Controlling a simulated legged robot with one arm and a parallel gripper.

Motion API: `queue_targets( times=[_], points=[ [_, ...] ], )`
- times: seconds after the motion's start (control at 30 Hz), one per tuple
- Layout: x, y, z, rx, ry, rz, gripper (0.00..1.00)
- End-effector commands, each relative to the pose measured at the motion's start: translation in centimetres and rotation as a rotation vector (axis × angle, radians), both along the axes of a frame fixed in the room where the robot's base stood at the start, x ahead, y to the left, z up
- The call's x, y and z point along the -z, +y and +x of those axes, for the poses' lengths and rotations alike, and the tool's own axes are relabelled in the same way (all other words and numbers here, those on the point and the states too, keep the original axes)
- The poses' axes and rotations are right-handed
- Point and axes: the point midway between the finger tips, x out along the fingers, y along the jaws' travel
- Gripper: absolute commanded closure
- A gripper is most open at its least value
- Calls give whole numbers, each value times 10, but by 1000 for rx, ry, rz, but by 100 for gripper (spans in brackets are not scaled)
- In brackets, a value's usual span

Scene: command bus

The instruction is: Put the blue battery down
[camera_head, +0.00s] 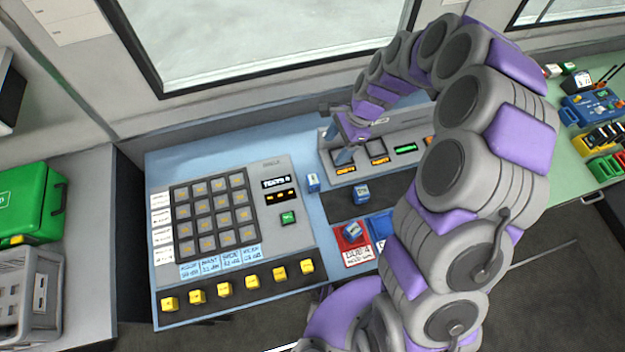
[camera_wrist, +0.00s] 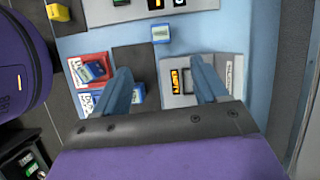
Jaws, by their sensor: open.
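My gripper (camera_head: 339,146) is open and empty above the left end of the grey slot panel (camera_head: 408,133); its two fingers (camera_wrist: 160,66) spread wide in the wrist view. Three small blue batteries show. One (camera_head: 361,193) is on the dark strip in front of the panel; in the wrist view it (camera_wrist: 138,93) appears beside the left finger, partly hidden. Another (camera_head: 313,181) stands left of the strip, also seen in the wrist view (camera_wrist: 161,33). The third (camera_head: 352,231) rests on the red pad (camera_head: 354,258). Which battery the task means cannot be told.
A blue pad (camera_head: 378,219) lies beside the red pad, partly hidden by my arm. A keypad console (camera_head: 293,165) with yellow buttons fills the left of the desk. A green case (camera_head: 28,203) stands far left. Coloured boxes (camera_head: 590,108) stand at the right.

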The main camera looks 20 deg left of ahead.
Motion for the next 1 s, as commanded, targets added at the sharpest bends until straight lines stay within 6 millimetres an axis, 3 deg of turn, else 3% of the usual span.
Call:
queue_targets(
  times=[0.27, 0.7, 1.0],
  points=[
    [28, 7, 3, 47, 14, -8, 28],
    [108, 36, -16, 44, 18, -12, 28],
    [125, 42, -19, 47, 13, -7, 28]
  ],
)
